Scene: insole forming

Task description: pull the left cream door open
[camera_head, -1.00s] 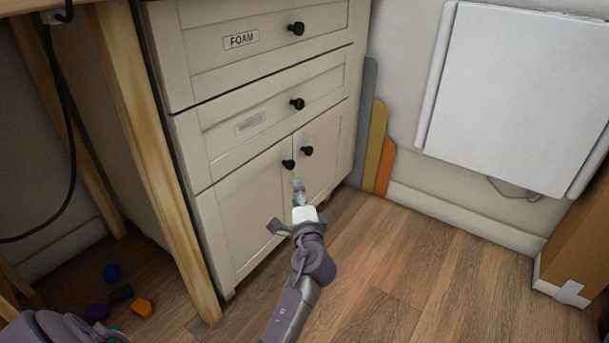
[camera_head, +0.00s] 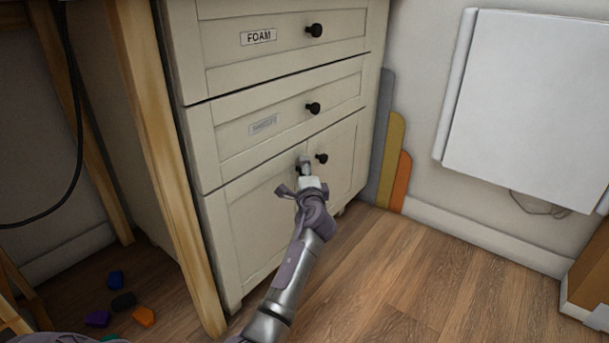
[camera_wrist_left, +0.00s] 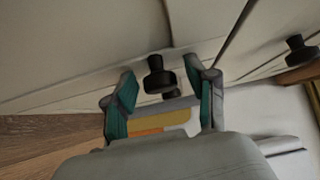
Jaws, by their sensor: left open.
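The left cream door (camera_head: 258,215) of the cabinet is shut, flush with the right cream door (camera_head: 343,165). My left gripper (camera_head: 304,163) is open at the left door's black knob, which it mostly hides in the head view. In the left wrist view the open fingers (camera_wrist_left: 168,92) stand on either side of this knob (camera_wrist_left: 158,75), with gaps visible. The right door's knob (camera_head: 321,158) is just right of the gripper; it shows partly hidden behind the first knob in the wrist view (camera_wrist_left: 172,94). My right gripper is not in view.
Above the doors are a drawer with a black knob (camera_head: 313,108) and a FOAM drawer (camera_head: 280,40). A wooden table leg (camera_head: 160,170) stands close left. Coloured boards (camera_head: 388,150) lean at right. Small coloured pieces (camera_head: 123,301) lie at left. Floor (camera_head: 430,270) is clear right of my arm.

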